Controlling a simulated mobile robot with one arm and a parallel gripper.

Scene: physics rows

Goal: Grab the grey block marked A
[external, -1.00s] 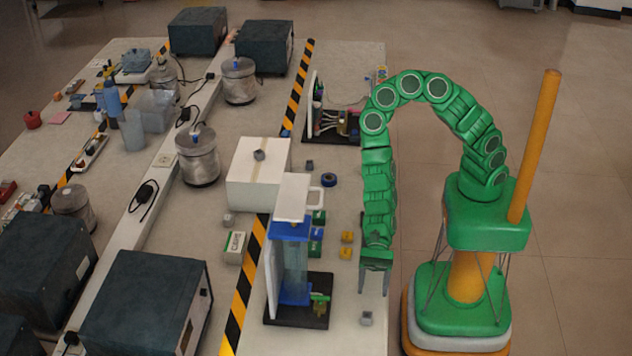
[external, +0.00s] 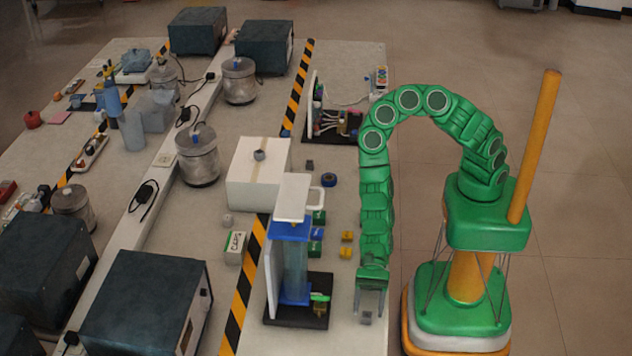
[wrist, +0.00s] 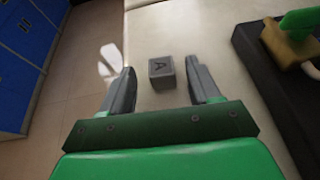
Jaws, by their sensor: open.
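The grey block marked A (wrist: 161,73) sits on the table near its edge in the wrist view, with the letter on its top face. It also shows in the external view (external: 366,317) at the table's front right. My gripper (wrist: 164,84) is open and empty. Its two grey fingers stand to the left and right of the block, which lies between and slightly beyond the fingertips in the wrist view. In the external view my gripper (external: 369,306) points down over the block. I cannot tell whether a finger touches it.
A dark-based apparatus with a blue column (external: 295,270) stands to the left of the block. Yellow blocks (external: 346,244) lie farther back. The table edge is close on the right. The table right around the block is clear.

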